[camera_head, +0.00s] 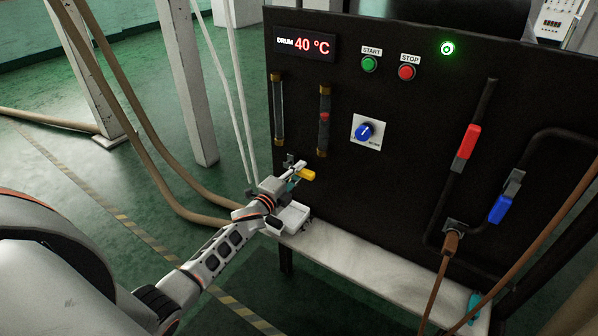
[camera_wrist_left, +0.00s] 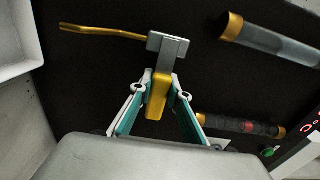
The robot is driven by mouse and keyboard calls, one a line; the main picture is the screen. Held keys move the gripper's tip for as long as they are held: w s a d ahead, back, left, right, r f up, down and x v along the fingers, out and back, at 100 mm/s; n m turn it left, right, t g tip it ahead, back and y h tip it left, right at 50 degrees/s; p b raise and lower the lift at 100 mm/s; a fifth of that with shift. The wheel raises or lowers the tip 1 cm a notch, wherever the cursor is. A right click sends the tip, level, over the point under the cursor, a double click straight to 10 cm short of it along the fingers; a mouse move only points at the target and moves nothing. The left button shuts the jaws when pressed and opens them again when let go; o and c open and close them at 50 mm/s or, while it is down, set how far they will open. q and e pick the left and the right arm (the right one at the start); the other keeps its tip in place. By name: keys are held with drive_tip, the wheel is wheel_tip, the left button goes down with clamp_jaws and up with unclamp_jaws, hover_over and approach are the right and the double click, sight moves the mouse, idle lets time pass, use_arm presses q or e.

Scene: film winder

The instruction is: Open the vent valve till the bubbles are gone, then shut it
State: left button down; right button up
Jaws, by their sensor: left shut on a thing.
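The vent valve (camera_head: 306,175) has a yellow lever and sits low on the left of the black panel. In the left wrist view the yellow lever (camera_wrist_left: 157,97) hangs from a grey valve body (camera_wrist_left: 168,44) with a thin brass spout (camera_wrist_left: 100,31). My left gripper (camera_head: 299,171) is shut on the yellow lever, with a finger on each side of it. The clear sight tube (camera_head: 277,108) stands above the valve, and it also shows in the left wrist view (camera_wrist_left: 272,43). I cannot make out bubbles in it. My right gripper is not in view.
A second tube (camera_head: 324,122) has a red float. A white tray (camera_head: 293,217) sits below the valve on the pale ledge (camera_head: 360,262). The display reads 40 °C. A blue knob (camera_head: 364,132), red lever (camera_head: 466,142) and blue lever (camera_head: 500,207) are farther right.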

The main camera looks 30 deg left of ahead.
use_arm(q)
drive_tip(key=c, duration=1.9)
unclamp_jaws()
drive_tip(key=s, duration=0.8)
drive_tip(key=s+a, duration=0.1)
drive_tip(key=s, duration=0.3)
drive_tip(key=shift+r, duration=0.1)
drive_tip(key=s+d+f+n+g, duration=0.2)
drive_tip(key=s+d+f+n, duration=0.3)
drive_tip(key=s, duration=0.4)
drive_tip(key=s+d+f+n+g+h, duration=0.1)
drive_tip(key=s+d+f+n+g, duration=0.2)
drive_tip(key=s+d+f, duration=0.3)
drive_tip(key=s+d+f+n+g, duration=0.2)
drive_tip(key=s+d+f+n, duration=0.4)
drive_tip(key=s, duration=0.6)
drive_tip(key=shift+s+d+n, duration=0.15)
drive_tip(key=shift+s+d, duration=0.05)
drive_tip(key=shift+d, duration=0.4)
drive_tip(key=shift+s+d+n, duration=0.15)
drive_tip(key=shift+s+d, duration=0.05)
drive_tip(key=shift+d, duration=0.35)
